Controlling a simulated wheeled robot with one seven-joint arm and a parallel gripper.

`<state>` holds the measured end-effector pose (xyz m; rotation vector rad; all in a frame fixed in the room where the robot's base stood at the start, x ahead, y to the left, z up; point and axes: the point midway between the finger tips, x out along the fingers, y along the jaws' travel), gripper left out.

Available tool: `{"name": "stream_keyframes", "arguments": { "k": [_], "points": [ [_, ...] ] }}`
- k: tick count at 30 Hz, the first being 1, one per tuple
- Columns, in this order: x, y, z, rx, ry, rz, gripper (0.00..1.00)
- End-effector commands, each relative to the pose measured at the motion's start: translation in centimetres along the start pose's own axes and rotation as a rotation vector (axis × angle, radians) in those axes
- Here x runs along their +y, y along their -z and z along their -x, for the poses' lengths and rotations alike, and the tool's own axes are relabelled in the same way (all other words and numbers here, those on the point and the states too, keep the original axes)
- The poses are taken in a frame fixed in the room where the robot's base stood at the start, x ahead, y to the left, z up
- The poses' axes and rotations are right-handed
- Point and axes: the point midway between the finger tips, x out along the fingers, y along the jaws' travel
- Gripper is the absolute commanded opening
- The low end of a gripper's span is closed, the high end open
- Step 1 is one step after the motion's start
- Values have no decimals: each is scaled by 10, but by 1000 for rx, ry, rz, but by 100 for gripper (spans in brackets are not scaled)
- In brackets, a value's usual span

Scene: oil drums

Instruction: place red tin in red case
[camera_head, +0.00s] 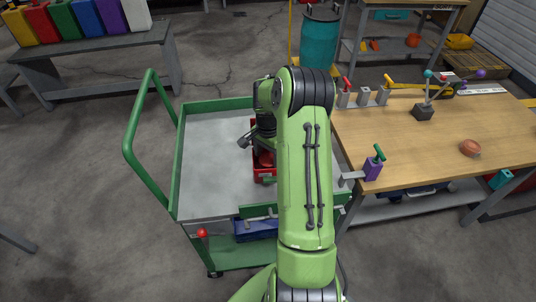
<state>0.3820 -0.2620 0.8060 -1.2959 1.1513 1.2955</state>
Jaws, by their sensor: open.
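The red case (256,170) sits on the grey top of the green-framed cart (210,160), near its right side. My arm crosses over it and hides its right part. A rounded red thing (265,158), perhaps the red tin, shows within the case's outline. I cannot tell for certain whether it rests inside. My gripper (264,168) points down over the case, open, with its fingers mostly hidden by my arm and wrist.
A wooden workbench (430,125) stands right of the cart, with a purple clamp (373,168), levers and a reddish lump (470,148). A teal drum (319,42) stands behind. Coloured canisters (87,18) line a bench at back left. The cart's left top is clear.

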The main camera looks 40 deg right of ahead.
Motion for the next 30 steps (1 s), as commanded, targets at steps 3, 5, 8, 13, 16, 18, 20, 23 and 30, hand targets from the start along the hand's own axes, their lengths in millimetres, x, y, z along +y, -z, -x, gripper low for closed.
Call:
{"name": "stream_keyframes", "arguments": {
  "k": [3,5,8,13,16,18,20,23,30],
  "points": [
    [0,0,12,2,2,0,73],
    [-1,1,26,4,3,0,73],
    [-1,1,55,6,4,0,73],
    [-1,0,99,4,3,0,73],
    [0,1,115,3,2,-1,73],
    [0,0,121,2,1,-1,73],
    [-1,-2,126,4,2,9,73],
    [-3,-22,150,38,15,102,73],
    [28,-141,246,206,93,617,73]
  ]
}}
